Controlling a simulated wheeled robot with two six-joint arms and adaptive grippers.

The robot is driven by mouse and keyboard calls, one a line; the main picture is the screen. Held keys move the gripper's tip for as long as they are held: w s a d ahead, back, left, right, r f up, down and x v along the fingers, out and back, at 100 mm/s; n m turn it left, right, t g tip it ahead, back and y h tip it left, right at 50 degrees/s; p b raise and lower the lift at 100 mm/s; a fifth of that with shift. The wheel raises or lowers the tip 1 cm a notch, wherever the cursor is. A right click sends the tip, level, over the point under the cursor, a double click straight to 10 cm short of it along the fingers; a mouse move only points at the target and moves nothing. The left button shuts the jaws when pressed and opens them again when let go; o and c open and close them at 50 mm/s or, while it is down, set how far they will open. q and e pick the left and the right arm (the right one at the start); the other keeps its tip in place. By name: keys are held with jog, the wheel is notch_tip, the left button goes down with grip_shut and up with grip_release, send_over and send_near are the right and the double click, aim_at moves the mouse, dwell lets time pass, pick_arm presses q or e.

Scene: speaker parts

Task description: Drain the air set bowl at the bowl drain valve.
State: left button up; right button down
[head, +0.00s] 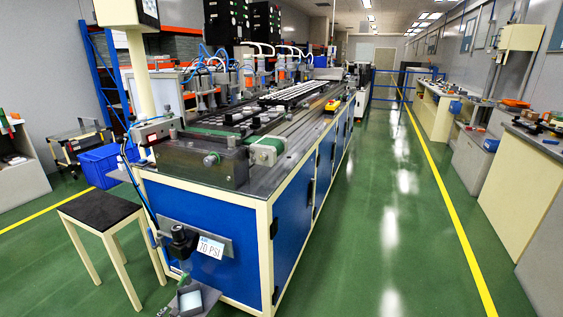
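The air set (183,242) is a dark unit mounted on a grey plate on the blue end panel of the machine bench. A white label (210,246) reading "AIR 70 PSI" is beside it. A small, pale, slightly greenish bowl (188,264) seems to hang below the dark body. The drain valve at its bottom is too small to make out, and I cannot tell whether liquid is inside. Neither of my grippers is in view.
The long machine bench (225,210) fills the middle. A black-topped stool (98,206) stands left of the air set, with a blue bin (103,163) behind it. Open green floor (370,230) with a yellow line lies to the right, before a side counter (515,180).

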pick_arm(q)
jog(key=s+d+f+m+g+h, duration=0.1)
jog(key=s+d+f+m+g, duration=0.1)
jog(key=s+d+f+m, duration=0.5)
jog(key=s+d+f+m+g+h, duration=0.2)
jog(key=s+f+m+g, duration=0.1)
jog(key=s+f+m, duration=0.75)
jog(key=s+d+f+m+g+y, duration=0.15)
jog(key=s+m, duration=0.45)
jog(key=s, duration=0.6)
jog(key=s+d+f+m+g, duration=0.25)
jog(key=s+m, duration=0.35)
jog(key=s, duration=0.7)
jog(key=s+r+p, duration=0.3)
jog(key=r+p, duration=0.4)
jog(key=p, duration=0.1)
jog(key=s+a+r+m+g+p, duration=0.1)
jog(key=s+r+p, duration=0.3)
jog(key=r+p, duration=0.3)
jog(key=shift+p, duration=0.85)
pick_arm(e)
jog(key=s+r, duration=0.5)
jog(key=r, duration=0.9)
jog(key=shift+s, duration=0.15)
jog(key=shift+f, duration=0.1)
